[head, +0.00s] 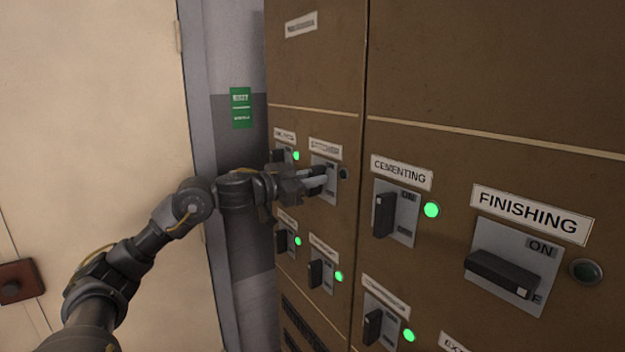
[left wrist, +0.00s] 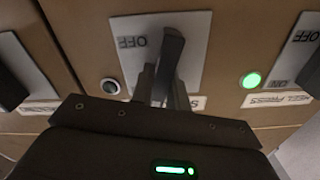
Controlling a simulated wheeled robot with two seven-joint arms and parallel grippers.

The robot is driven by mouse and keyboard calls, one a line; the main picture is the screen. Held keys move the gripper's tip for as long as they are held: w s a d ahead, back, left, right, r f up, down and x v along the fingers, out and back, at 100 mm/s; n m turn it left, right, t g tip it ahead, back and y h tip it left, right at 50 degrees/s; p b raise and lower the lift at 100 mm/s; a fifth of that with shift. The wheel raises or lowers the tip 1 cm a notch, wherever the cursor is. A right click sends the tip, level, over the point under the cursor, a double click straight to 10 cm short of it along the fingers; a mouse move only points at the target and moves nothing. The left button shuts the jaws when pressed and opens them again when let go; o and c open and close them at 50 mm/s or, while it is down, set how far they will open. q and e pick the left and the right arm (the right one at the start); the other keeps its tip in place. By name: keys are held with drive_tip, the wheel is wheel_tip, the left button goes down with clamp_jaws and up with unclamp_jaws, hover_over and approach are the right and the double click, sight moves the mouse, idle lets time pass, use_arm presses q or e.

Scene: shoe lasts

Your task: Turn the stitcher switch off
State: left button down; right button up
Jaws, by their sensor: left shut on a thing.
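My left gripper (head: 316,179) is at a rotary switch in the upper row of the brown cabinet, and its fingers hold the switch's dark handle. In the left wrist view the handle (left wrist: 172,52) rises between the fingers (left wrist: 165,88) over a grey plate (left wrist: 205,48) with an upside-down OFF mark. The round lamp (head: 344,174) beside this switch is dark; it also shows dark in the left wrist view (left wrist: 110,86). The label (head: 325,149) above the switch is too small to read. My right gripper is not in view.
The CEMENTING switch (head: 384,215) stands upright with a green lamp (head: 431,210). The FINISHING switch (head: 502,275) lies sideways with a dark lamp (head: 586,272). Several other switches with green lamps sit close around. A green sign (head: 241,107) hangs left of the cabinet.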

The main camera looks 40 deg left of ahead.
use_arm(q)
drive_tip(key=m, duration=0.2)
drive_tip(key=m+b, duration=0.1)
drive_tip(key=shift+s+d+f+m, duration=0.1)
drive_tip(key=shift+d+m, duration=0.05)
drive_tip(key=shift+m, duration=0.25)
drive_tip(key=m+b, duration=0.1)
drive_tip(key=m, duration=0.2)
drive_tip(key=shift+d+f+m, duration=0.1)
drive_tip(key=shift+f+m, duration=0.05)
drive_tip(key=shift+m, duration=0.15)
drive_tip(key=m+b, duration=0.1)
drive_tip(key=m, duration=0.3)
drive_tip(key=shift+d+f, duration=0.1)
drive_tip(key=shift+f, duration=0.1)
drive_tip(key=shift+f+m+b, duration=0.15)
drive_tip(key=shift+m+b, duration=0.45)
drive_tip(key=shift+m, duration=1)
drive_tip(key=c, duration=1.4)
unclamp_jaws()
drive_tip(key=shift+o, duration=0.2)
drive_tip(key=shift+s, duration=0.15)
